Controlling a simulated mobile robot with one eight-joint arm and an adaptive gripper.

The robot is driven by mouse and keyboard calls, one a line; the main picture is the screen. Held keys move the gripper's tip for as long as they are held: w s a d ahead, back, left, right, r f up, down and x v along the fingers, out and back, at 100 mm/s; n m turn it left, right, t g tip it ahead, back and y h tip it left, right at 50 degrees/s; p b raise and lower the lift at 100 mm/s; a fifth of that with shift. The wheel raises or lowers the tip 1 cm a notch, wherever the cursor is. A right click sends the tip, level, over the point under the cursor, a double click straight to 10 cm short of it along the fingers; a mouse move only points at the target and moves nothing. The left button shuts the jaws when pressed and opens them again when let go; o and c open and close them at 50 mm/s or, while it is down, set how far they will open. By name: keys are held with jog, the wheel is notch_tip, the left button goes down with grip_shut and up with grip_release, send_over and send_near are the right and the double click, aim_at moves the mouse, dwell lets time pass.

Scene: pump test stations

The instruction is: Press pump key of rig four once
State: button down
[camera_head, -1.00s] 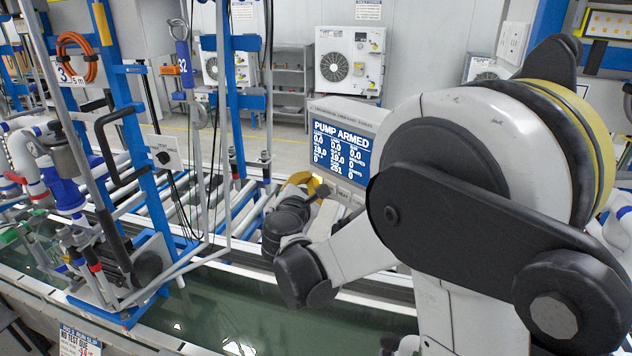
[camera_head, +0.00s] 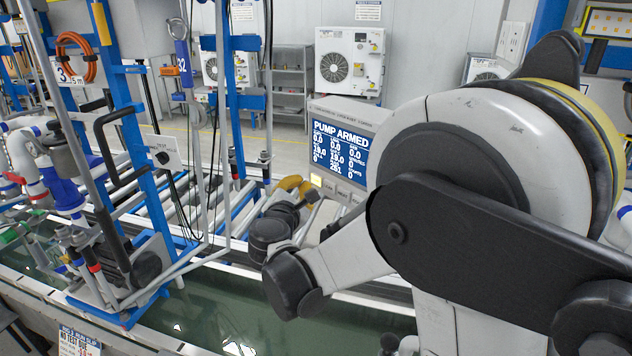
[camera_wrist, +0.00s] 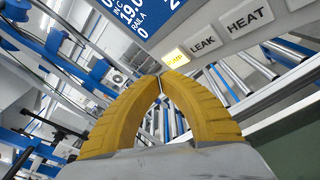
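The rig's console has a blue screen (camera_head: 340,151) reading "PUMP ARMED"; part of the screen also shows in the wrist view (camera_wrist: 135,12). Below it is a row of keys. The pump key (camera_wrist: 175,57) glows yellow, its label hard to read; a lit key also shows in the head view (camera_head: 316,180). Beside it are the LEAK key (camera_wrist: 203,47) and HEAT key (camera_wrist: 250,17). My gripper (camera_wrist: 159,77) has its yellow fingers shut tip to tip, empty, just below the pump key in the picture. Contact is not visible. No rig number is readable on the console.
Metal rollers (camera_wrist: 222,84) lie beyond and below the keys. A blue-framed rig (camera_head: 155,200) with pipes and cables stands at left. A green-floored trough (camera_head: 250,310) runs along the front. A fan unit (camera_head: 350,60) is on the back wall.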

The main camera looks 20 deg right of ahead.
jog(key=a, duration=0.1)
jog(key=s+a, duration=0.1)
jog(key=a, duration=0.1)
jog(key=shift+s+a, duration=0.35)
jog(key=shift+a, duration=0.05)
dwell(0.5)
jog(key=s+d+f+m+g+y+b, duration=0.1)
jog(key=s+d+f+m+g+b, duration=0.2)
jog(key=s+d+f+m+b, duration=0.25)
jog(key=s+d+f+m+g+y+b, duration=0.1)
jog(key=s+d+f+m+g+b, duration=0.1)
jog(key=s+f+m, duration=0.35)
jog(key=s+a+f+m+g+y+b, duration=0.1)
jog(key=s+f+m+y+b, duration=0.1)
jog(key=s, duration=0.4)
jog(key=s+a+f+m+y+b, duration=0.2)
jog(key=s+f+m, duration=0.2)
jog(key=s+m, duration=0.2)
jog(key=s+a+f+m+g+y+b, duration=0.1)
jog(key=s+a+f+m+y+b, duration=0.1)
jog(key=s, duration=0.5)
jog(key=shift+f+m+g+b, duration=0.3)
jog(key=shift+f+m+b, duration=0.05)
jog(key=shift+f+m, duration=0.55)
